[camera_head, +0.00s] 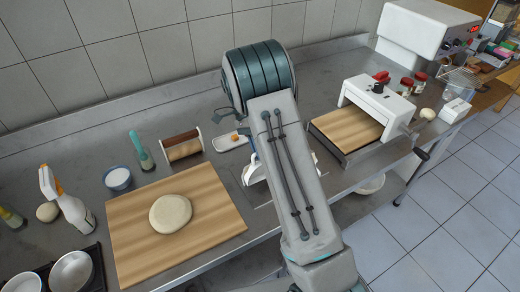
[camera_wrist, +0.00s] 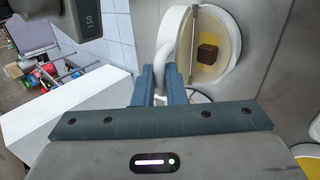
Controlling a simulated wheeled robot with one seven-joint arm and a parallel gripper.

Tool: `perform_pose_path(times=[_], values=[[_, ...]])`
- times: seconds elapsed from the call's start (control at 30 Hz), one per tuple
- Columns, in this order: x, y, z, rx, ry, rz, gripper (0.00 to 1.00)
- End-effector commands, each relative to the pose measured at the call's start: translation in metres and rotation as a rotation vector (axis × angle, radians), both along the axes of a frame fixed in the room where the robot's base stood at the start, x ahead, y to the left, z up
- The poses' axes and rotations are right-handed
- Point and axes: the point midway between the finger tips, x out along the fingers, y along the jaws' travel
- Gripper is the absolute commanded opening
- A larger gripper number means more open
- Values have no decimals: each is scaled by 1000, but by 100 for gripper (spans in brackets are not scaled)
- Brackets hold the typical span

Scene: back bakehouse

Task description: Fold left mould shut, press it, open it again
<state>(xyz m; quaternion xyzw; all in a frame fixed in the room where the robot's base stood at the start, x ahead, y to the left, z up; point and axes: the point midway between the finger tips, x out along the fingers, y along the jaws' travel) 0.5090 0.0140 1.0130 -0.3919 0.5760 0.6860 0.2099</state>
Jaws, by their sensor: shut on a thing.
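In the wrist view a round white mould (camera_wrist: 238,60) holds a yellow dough sheet (camera_wrist: 228,38) with a small brown block of filling (camera_wrist: 208,54) on it. A thin straight line divides the mould; the part left of it looks tilted up, so the mould is not closed flat. My gripper (camera_wrist: 161,82) has its blue fingers shut on the mould's white curved handle (camera_wrist: 187,48). In the head view my arm hides the gripper and most of the mould; a white edge (camera_head: 252,171) shows beside the arm. I cannot tell the exact fold angle.
Another white-rimmed yellow piece is cut off at the wrist view's lower right (camera_wrist: 309,163). On the steel counter are a wooden board (camera_head: 130,228) with a dough round (camera_head: 170,214), a roller (camera_head: 184,148), a spray bottle (camera_head: 72,207) and a white sheeter (camera_head: 378,105).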

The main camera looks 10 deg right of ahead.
Motion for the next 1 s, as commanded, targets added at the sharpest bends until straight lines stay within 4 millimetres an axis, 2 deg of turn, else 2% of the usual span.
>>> perform_pose_path(times=[0.03,0.57,0.6,0.67,1.0], values=[[-2,2,-8,6,8,2,0],[-3,0,-9,3,10,-1,0],[-3,0,-9,2,10,0,16],[-3,0,-8,2,10,0,33],[0,1,-3,-1,5,1,33]])
